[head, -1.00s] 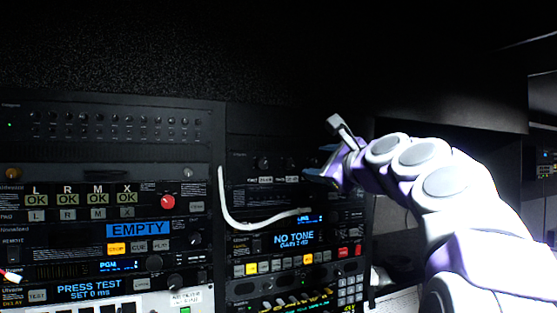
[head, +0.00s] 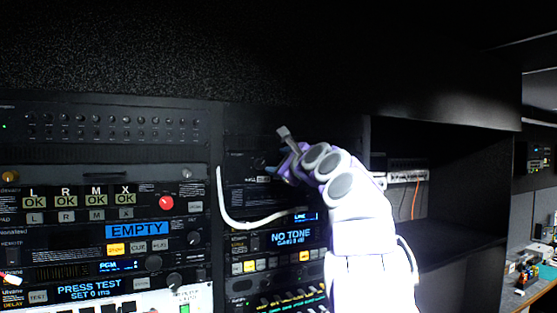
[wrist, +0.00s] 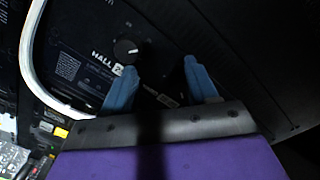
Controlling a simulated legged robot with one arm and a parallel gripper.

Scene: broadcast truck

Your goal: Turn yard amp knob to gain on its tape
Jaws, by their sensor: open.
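My gripper (head: 276,170) is in front of the dark amp panel (head: 240,193) in the rack. In the wrist view my gripper (wrist: 160,78) is open, its two blue fingertips apart with nothing held between them. A round black knob with a light pointer mark (wrist: 125,50) shows just beyond the left fingertip, with a "HALL 2" tape label (wrist: 108,63) below it. Another small pale label (wrist: 160,97) lies between the fingers, too small to read. The knob for the yard amp cannot be clearly made out; the fingers and shadow cover that part of the panel.
A white cable (head: 222,205) loops down the panel's left side. A "NO TONE" unit (head: 292,238) sits below. An open dark bay (head: 455,220) lies to the right.

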